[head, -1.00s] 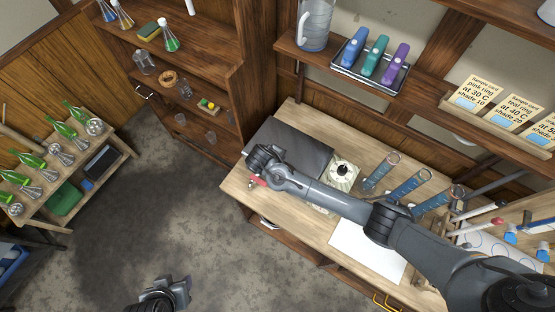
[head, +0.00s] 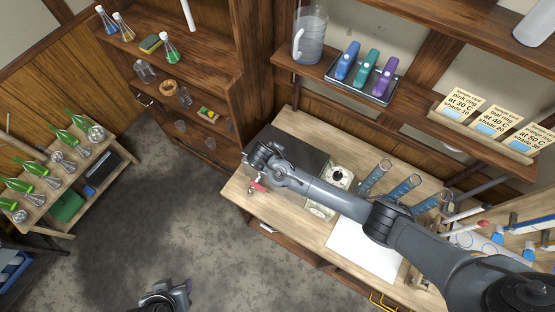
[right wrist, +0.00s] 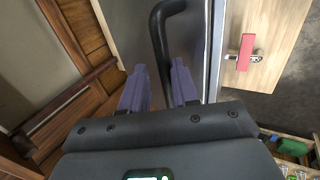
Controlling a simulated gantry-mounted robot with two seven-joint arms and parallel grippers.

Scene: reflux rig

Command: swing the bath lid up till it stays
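The bath's lid (head: 308,152) is a dark flat panel at the left end of the wooden bench; it also shows as grey metal in the right wrist view (right wrist: 124,28). A black bar handle (right wrist: 159,38) stands on it. My right gripper (right wrist: 158,88) has its two purple fingers apart, one on each side of the handle. I see no clear grip on the bar. In the head view my right gripper (head: 258,158) covers the lid's left edge. I cannot tell the lid's exact tilt. My left gripper (head: 168,296) is low over the floor, cut by the bottom edge.
A red-handled tap (head: 257,187) sits by the bath's front. A cream dial unit (head: 340,177), blue-filled cylinders (head: 405,189) and white paper (head: 365,250) lie right of the bath. A shelf holds a tray (head: 364,82) of coloured devices above the back.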

